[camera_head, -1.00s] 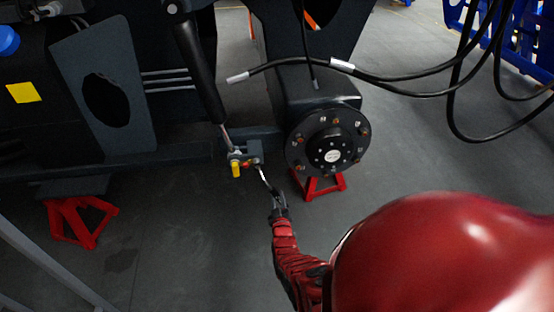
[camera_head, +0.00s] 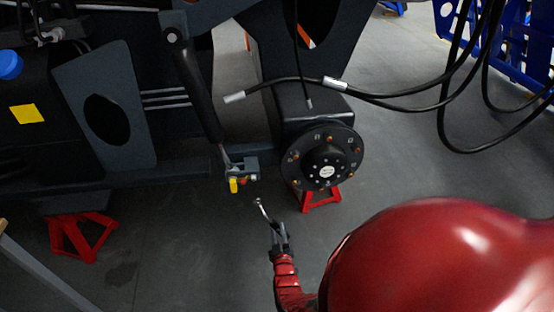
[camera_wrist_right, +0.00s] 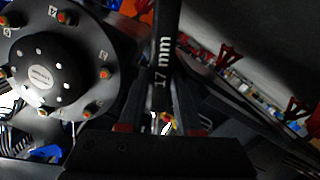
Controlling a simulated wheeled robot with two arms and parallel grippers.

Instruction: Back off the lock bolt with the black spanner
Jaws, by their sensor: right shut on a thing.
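My right gripper (camera_head: 279,234) is shut on the black spanner (camera_wrist_right: 162,65), which shows "17 mm" on its dark shaft in the wrist view. In the head view the spanner's bright ring end (camera_head: 258,202) points up and left, apart from the bracket (camera_head: 246,167) at the foot of the cylinder. A yellow part (camera_head: 234,185) and a small red part (camera_head: 243,181) sit at this bracket. The lock bolt itself is too small to tell apart there. My left gripper is not in view.
A round wheel hub (camera_head: 327,165) with several studs stands right of the bracket, above a red stand (camera_head: 321,199). Another red stand (camera_head: 80,236) is at left. Black hoses (camera_head: 415,107) hang at upper right. The floor below the bracket is clear.

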